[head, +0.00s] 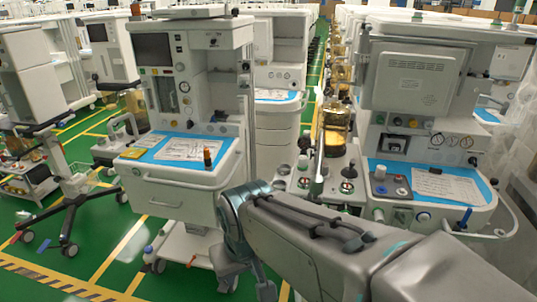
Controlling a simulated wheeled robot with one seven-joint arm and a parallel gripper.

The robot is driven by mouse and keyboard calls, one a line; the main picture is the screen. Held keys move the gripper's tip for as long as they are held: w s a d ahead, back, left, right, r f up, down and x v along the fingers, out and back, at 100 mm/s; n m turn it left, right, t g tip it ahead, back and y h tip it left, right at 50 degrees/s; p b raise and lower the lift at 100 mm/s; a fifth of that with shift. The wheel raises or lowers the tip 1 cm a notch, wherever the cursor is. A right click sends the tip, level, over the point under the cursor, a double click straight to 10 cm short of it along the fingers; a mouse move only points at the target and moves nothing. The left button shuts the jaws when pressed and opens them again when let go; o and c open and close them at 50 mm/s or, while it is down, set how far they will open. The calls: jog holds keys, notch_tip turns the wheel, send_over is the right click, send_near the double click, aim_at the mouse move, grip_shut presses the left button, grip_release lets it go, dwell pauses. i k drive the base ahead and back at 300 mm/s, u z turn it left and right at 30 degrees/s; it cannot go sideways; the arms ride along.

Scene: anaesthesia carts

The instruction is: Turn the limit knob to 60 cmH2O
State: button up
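I cannot tell for certain which control is the limit knob, and no 60 cmH2O mark is readable. The right anaesthesia cart (445,222) has a small black knob (380,172) and a blue-based knob (401,192) on its blue worktop. A black-capped knob (347,187) stands on the unit just left of it. The left cart (185,190) has an orange-and-black knob (207,157) on its worktop. My arm reaches in from the lower right. My gripper (246,286) seems to hang at its end, low in front of the left cart; its fingers are unclear.
Paper sheets lie on both worktops. A brass-coloured glass canister (336,130) stands between the carts. A wheeled stand (68,195) is at the left. Green floor (110,240) with yellow lines is open at the lower left. More carts fill the back.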

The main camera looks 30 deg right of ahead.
aim_at(326, 166)
jog(key=i, duration=1.05)
jog(key=z, duration=2.7)
jog(key=k, duration=0.4)
jog(key=u, duration=0.7)
jog(key=i, duration=0.5)
jog(key=u, duration=0.05)
